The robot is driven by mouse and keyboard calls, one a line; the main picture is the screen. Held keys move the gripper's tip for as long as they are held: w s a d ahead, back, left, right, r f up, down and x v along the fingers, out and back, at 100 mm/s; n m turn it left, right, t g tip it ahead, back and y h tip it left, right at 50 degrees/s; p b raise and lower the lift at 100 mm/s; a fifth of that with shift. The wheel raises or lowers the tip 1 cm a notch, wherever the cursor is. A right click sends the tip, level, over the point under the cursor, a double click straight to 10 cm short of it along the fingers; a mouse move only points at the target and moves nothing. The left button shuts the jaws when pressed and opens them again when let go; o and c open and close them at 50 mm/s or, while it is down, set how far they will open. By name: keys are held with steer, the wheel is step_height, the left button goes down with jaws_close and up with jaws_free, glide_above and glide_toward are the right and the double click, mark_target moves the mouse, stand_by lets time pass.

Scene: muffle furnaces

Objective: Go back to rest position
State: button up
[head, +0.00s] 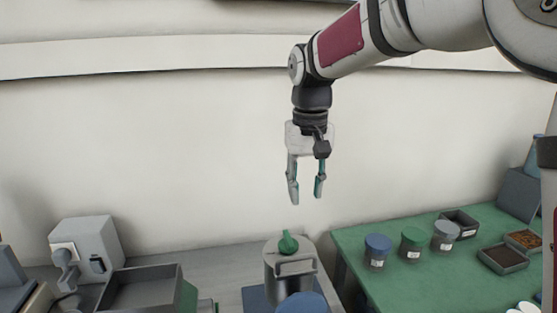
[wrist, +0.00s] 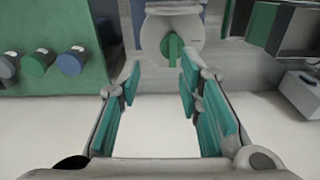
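My gripper (head: 306,192) hangs from my arm, pointing down, high above the tables in the head view. Its fingers are apart with nothing between them. The wrist view also shows the gripper (wrist: 157,82) open and empty, with teal pads on the fingers. Below it stands a grey-white cylindrical vessel (head: 276,270) with a green knob (head: 288,243) on top and a handle on its front. The vessel also shows in the wrist view (wrist: 155,35), beyond the fingertips. The gripper is well apart from it.
A green table (head: 450,285) at right holds jars with blue (head: 378,243), green (head: 413,235) and grey lids, and small trays (head: 502,258). At left are a grey open box (head: 140,290) and a white device (head: 85,245). The air around the gripper is clear before a white wall.

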steer(key=s+d+r+t, duration=0.1)
steer(key=s+d+r, duration=0.1)
steer(key=s+d, duration=0.35)
steer(key=s+d+r+t, duration=0.1)
steer(key=s+d+r, duration=0.2)
steer(key=s, duration=0.5)
steer(key=s+d+f+m+t, duration=0.1)
steer(key=s+d+f, duration=0.1)
steer(key=s, duration=0.4)
steer(key=s+d+f+t, duration=0.1)
steer(key=s+d+f, duration=0.1)
steer(key=s, duration=0.4)
steer(key=shift+s+f+m+t, duration=0.3)
steer(key=shift+s+f+m, duration=0.05)
steer(key=shift+f+m, duration=0.05)
steer(key=shift+c, duration=0.3)
